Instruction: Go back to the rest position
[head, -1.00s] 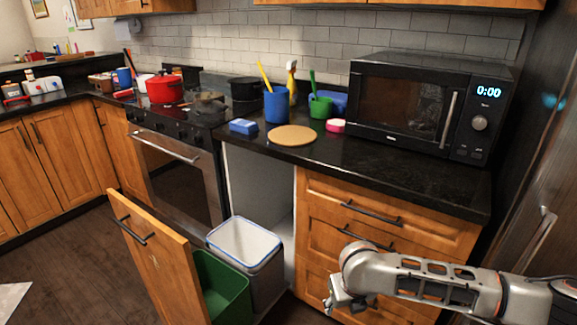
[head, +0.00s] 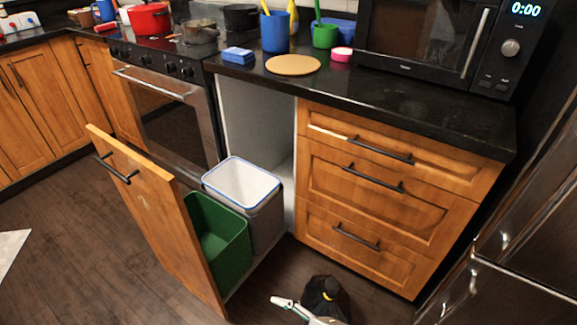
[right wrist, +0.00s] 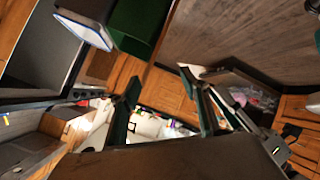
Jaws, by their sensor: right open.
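My right gripper (right wrist: 160,84) shows in the right wrist view with its two dark green finger pads spread apart and nothing between them. In the head view, a dark part with a yellow mark and a pale tip (head: 283,302) stands at the bottom edge, in front of the drawers. It seems to be the end of my right arm, mostly cut off by the frame. My left gripper is in neither view.
A pulled-out bin door (head: 155,215) stands open, with a green bin (head: 222,245) and a white-grey bin (head: 262,215) behind it. Closed drawers (head: 385,205) stand to the right. A microwave (head: 430,40) sits on the counter.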

